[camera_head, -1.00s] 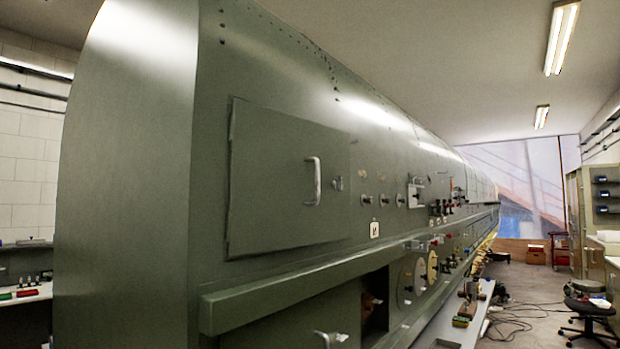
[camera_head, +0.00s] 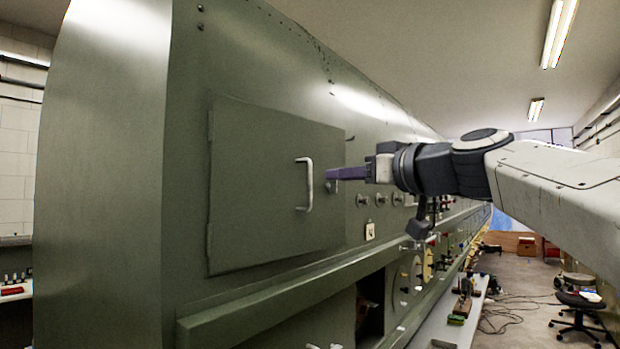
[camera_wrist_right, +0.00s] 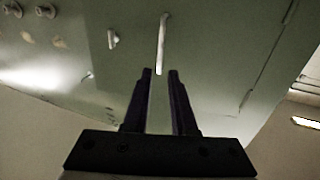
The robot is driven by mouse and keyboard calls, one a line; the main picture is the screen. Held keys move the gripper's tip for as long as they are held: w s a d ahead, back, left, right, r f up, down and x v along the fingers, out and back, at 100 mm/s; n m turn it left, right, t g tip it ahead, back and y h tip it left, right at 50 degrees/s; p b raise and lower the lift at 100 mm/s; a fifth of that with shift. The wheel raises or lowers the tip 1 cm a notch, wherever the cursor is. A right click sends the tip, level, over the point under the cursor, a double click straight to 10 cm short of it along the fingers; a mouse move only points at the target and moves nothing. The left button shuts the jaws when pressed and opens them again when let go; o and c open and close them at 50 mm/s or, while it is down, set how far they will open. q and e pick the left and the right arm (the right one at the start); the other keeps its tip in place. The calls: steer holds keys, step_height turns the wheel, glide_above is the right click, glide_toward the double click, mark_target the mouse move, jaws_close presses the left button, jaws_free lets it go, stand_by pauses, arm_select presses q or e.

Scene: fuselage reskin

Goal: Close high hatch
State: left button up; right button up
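The high hatch (camera_head: 255,190) is a green square panel on the fuselage side, lying near flush; I cannot tell whether it is fully closed. Its pale upright bar handle (camera_head: 308,186) is near its right edge. A small latch knob (camera_head: 330,186) sits right of the handle, partly hidden by my gripper. My right gripper (camera_head: 330,174) reaches in from the right, its purple fingers pointing at the handle. In the right wrist view its fingers (camera_wrist_right: 159,72) are apart with nothing between them. The handle (camera_wrist_right: 162,42) shows just beyond the fingertips, in line with the gap. My left gripper is out of view.
A ledge (camera_head: 280,285) runs along the fuselage below the hatch, with an open bay (camera_head: 370,305) under it. Knobs (camera_head: 381,199) and fittings line the skin to the right. A stool (camera_head: 578,300) and floor cables (camera_head: 505,312) stand in the right aisle.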

mark_target(311, 176)
steer(key=p+x, duration=0.5)
steer(key=x, duration=0.4)
steer(key=shift+a+r, duration=0.1)
steer(key=shift+r, duration=0.1)
steer(key=shift+w+a+f+p, duration=0.1)
steer(key=shift+w+a+p, duration=0.15)
steer(key=shift+w+p, duration=0.15)
jaws_close()
stand_by(0.4)
stand_by(0.4)
